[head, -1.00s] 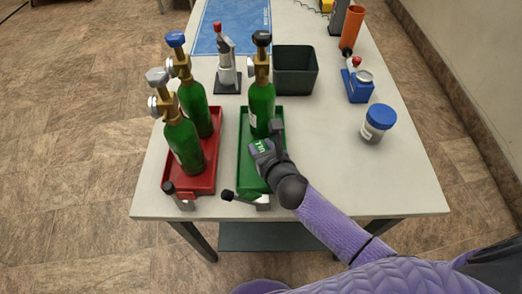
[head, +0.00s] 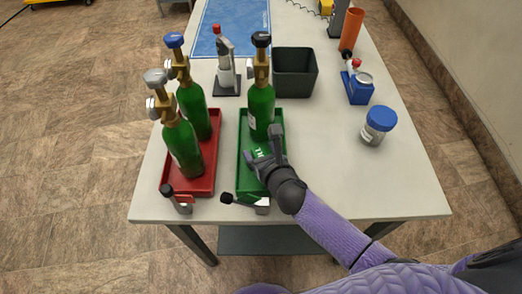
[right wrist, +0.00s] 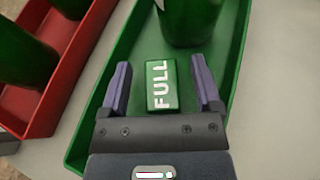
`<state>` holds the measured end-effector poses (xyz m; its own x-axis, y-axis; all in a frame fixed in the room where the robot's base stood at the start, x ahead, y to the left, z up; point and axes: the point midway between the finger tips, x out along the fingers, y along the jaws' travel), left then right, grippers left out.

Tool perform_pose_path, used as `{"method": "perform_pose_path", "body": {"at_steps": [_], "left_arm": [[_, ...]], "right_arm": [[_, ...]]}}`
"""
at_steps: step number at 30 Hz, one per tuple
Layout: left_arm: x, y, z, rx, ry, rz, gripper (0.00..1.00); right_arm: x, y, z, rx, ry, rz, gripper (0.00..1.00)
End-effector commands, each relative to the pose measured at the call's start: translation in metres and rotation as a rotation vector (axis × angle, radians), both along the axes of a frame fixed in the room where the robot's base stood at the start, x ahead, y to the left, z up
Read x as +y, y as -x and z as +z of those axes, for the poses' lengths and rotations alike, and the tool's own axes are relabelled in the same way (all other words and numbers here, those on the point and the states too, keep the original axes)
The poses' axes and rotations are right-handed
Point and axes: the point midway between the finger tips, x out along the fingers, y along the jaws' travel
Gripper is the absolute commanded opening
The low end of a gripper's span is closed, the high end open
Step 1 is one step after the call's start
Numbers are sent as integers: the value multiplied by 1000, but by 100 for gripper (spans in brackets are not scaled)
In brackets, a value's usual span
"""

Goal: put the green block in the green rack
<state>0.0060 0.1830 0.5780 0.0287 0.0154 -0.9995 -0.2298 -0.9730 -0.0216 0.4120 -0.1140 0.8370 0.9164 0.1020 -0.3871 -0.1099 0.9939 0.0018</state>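The green block (head: 262,153), marked FULL in white, lies inside the green rack (head: 243,178), in the part nearest me. In the right wrist view the block (right wrist: 161,92) appears to rest flat on the rack floor (right wrist: 135,62). My right gripper (head: 265,146) is open over the rack. In the right wrist view its fingers (right wrist: 162,86) stand on both sides of the block, with a gap at each side. My left gripper is not in view.
A green cylinder (head: 260,108) stands in the far part of the green rack. The red rack (head: 206,180) beside it holds two green cylinders. A dark bin (head: 295,74) stands behind, and a blue-lidded jar (head: 378,124) stands to the right. The table between them is clear.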

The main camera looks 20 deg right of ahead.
Motion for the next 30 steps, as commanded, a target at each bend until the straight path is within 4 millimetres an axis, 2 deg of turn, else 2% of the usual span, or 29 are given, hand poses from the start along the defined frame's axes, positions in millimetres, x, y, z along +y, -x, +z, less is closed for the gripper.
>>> {"method": "perform_pose_path", "body": {"at_steps": [5,8,18,21,25,30], "left_arm": [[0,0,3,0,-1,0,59],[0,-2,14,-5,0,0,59],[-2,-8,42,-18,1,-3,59],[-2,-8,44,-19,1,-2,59],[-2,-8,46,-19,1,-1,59],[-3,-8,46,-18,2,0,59]], "right_arm": [[0,0,4,0,-1,0,81],[0,1,19,-1,-1,0,81],[-9,81,49,2,1,0,81],[-11,97,54,1,1,0,81],[-12,108,58,0,0,-1,81],[-12,110,59,0,0,-1,81]]}}
